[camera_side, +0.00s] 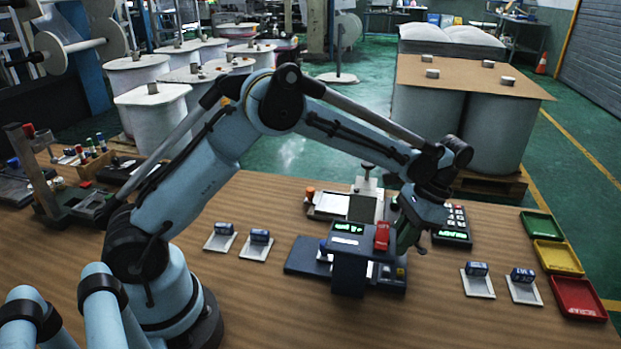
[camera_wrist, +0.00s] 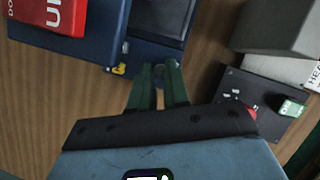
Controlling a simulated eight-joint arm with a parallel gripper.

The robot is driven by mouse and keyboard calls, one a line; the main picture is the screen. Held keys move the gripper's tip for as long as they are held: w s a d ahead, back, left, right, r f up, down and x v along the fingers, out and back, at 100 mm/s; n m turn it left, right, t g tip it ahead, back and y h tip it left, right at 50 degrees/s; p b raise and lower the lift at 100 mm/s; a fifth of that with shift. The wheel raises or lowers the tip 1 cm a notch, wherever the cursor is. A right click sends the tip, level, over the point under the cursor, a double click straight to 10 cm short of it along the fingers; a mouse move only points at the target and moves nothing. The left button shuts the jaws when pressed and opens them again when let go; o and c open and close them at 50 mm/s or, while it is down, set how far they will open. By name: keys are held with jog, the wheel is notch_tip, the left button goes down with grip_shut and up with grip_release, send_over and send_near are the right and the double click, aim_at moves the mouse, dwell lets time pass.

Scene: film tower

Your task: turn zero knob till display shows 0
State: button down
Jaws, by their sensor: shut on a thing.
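A dark blue bench device (camera_side: 302,256) stands mid-table, with a lit green display (camera_side: 345,227) on its upper housing. The digits are too small to read with certainty. My gripper (camera_side: 404,246) is at the right end of this device, pointing down. In the wrist view its two green fingers (camera_wrist: 159,68) are shut on a small dark round knob (camera_wrist: 160,76) beside the device's blue body (camera_wrist: 105,38). The fingers hide most of the knob, and its markings do not show. I take it to be the zero knob.
A red block (camera_side: 382,237) is on the device. A keypad unit (camera_side: 455,222) with a green display stands behind. Green, yellow and red trays (camera_side: 577,298) line the right edge. The front table is clear.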

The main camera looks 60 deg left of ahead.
jog(key=shift+a+n+h, duration=0.1)
jog(key=shift+n+h, duration=0.6)
jog(key=shift+n, duration=1.3)
jog(key=c, duration=1.1)
grip_release()
jog(key=v, duration=1.2)
jog(key=shift+w+a+r, duration=0.1)
jog(key=shift+a, duration=0.05)
